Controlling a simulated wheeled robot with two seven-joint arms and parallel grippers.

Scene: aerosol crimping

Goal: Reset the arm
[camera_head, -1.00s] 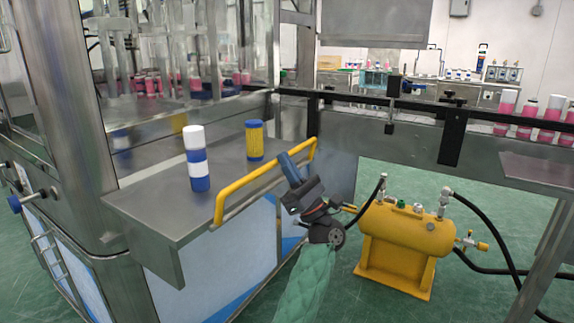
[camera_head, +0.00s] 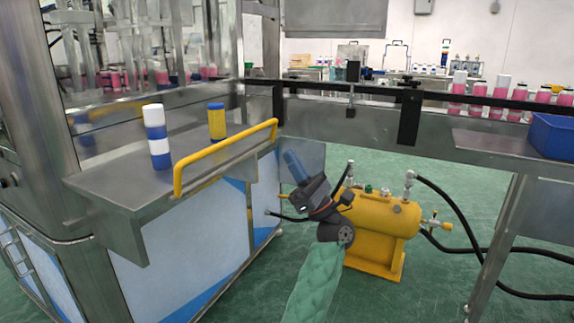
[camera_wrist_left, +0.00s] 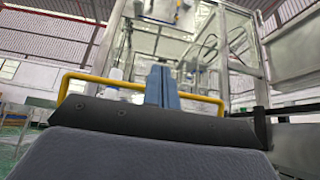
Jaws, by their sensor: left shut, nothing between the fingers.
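My left gripper (camera_head: 293,163) has blue fingers closed together with nothing between them. It points up and to the left, in front of the yellow handrail (camera_head: 226,155) on the machine's steel shelf (camera_head: 125,187). In the left wrist view the shut blue fingers (camera_wrist_left: 161,84) stand upright before the same handrail. My left arm, in a green sleeve, comes up from the bottom of the head view. My right gripper is not in view.
A white and blue can (camera_head: 157,137) and a yellow can with a blue top (camera_head: 216,121) stand upright on the shelf. A yellow tank (camera_head: 375,225) with black hoses stands on the green floor. Several pink bottles (camera_head: 500,97) line the conveyor, beside a blue bin (camera_head: 552,135).

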